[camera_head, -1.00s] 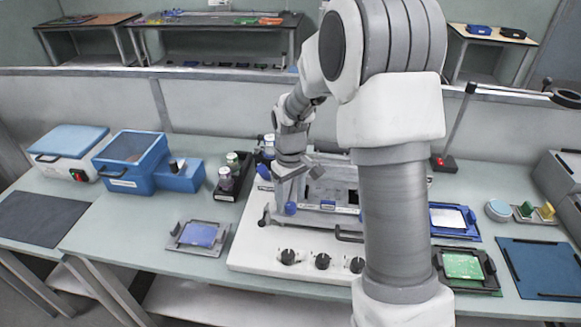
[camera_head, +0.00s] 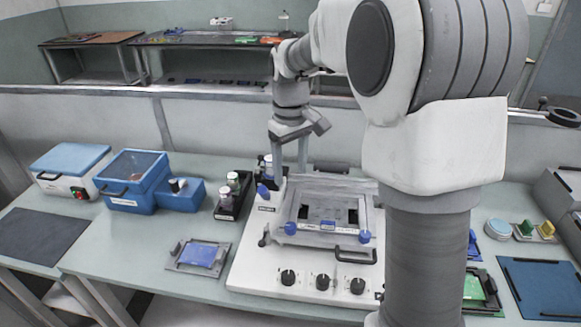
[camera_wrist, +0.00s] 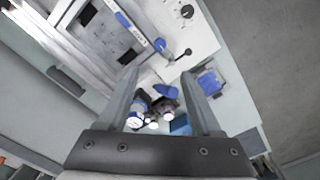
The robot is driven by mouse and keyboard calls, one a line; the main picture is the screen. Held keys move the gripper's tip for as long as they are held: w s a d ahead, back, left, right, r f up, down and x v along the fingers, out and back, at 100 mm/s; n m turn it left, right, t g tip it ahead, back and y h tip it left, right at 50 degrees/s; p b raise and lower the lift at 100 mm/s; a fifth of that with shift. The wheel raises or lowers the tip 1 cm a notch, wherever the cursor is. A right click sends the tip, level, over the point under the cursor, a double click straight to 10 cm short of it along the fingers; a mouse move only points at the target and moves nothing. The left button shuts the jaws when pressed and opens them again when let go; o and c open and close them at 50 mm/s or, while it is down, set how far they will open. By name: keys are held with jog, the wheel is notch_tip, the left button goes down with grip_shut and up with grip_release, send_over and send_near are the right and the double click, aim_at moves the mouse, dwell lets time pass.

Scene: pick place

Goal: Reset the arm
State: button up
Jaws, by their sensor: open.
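My gripper (camera_head: 290,160) hangs above the back left corner of the white machine with knobs (camera_head: 252,250). In the wrist view my gripper (camera_wrist: 165,80) shows two grey fingers spread apart with nothing between them close up. Below and between the fingers, well beyond them, are bottles with white caps (camera_wrist: 140,112). My arm is raised and bent, and it hides part of the bench's right side.
A black rack with bottles (camera_head: 233,195) stands left of the machine, beside blue boxes (camera_head: 130,178). A grey holder with a blue plate (camera_head: 198,257) lies in front. A blue mat (camera_head: 541,288) and a round container (camera_head: 498,229) are at right.

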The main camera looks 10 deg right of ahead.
jog(key=s+r+m+t, duration=0.2)
jog(key=s+r, duration=0.1)
jog(key=s, duration=0.9)
jog(key=s+r+m+t, duration=0.2)
jog(key=s+r+t, duration=0.1)
jog(key=s, duration=0.9)
jog(key=shift+m+t, duration=0.3)
jog(key=shift+d, duration=0.15)
